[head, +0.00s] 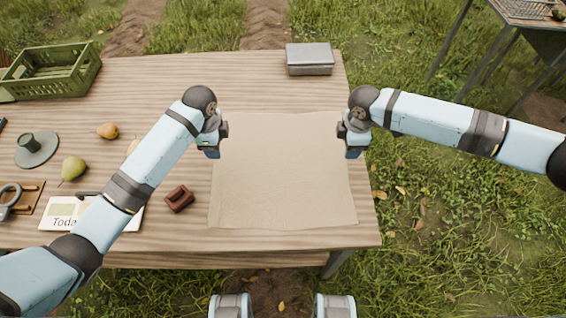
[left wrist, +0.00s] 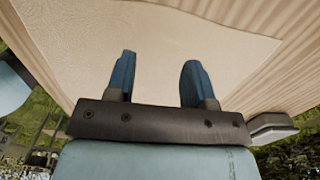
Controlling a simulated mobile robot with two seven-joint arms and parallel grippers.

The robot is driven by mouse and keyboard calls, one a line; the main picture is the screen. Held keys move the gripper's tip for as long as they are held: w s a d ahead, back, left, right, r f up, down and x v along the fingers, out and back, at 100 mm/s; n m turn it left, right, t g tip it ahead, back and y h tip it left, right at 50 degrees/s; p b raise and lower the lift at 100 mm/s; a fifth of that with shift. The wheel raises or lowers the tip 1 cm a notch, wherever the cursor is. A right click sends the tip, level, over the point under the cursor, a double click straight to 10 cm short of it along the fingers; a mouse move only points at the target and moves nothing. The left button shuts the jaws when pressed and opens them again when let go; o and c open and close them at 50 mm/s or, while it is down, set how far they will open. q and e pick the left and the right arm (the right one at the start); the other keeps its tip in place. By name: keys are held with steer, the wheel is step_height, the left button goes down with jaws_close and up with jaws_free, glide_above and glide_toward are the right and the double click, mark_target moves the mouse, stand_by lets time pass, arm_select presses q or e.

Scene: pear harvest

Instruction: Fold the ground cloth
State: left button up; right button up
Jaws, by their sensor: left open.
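The ground cloth (head: 285,180) is a beige sheet lying flat and spread out on the wooden table in the head view. It also fills much of the upper left wrist view (left wrist: 160,45). My left gripper (head: 213,153) is over the cloth's left edge, near its far left corner. In the left wrist view its two blue fingers (left wrist: 155,75) are apart with nothing between them. My right gripper (head: 352,153) is over the cloth's right edge, near the far right corner. Its fingers are too small and turned to show whether they are apart.
A grey metal box (head: 310,60) stands at the table's far edge. A brown object (head: 179,199) lies just left of the cloth. A green crate (head: 50,75), a pear (head: 72,169), a grey-green hat-like object (head: 37,150) and a card (head: 62,212) are on the left.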

mark_target(221, 165)
arm_select(q)
step_height(221, 165, down, 8)
steer(key=shift+r, duration=0.2)
arm_select(e)
step_height(221, 165, down, 8)
steer(key=shift+a+r, duration=0.1)
steer(key=shift+r, duration=0.1)
arm_select(q)
steer(key=shift+s+f, duration=0.1)
steer(key=shift+f, duration=0.05)
arm_select(e)
steer(key=shift+f, duration=0.15)
arm_select(q)
jaws_close()
arm_select(e)
steer(key=shift+s, duration=0.1)
jaws_close()
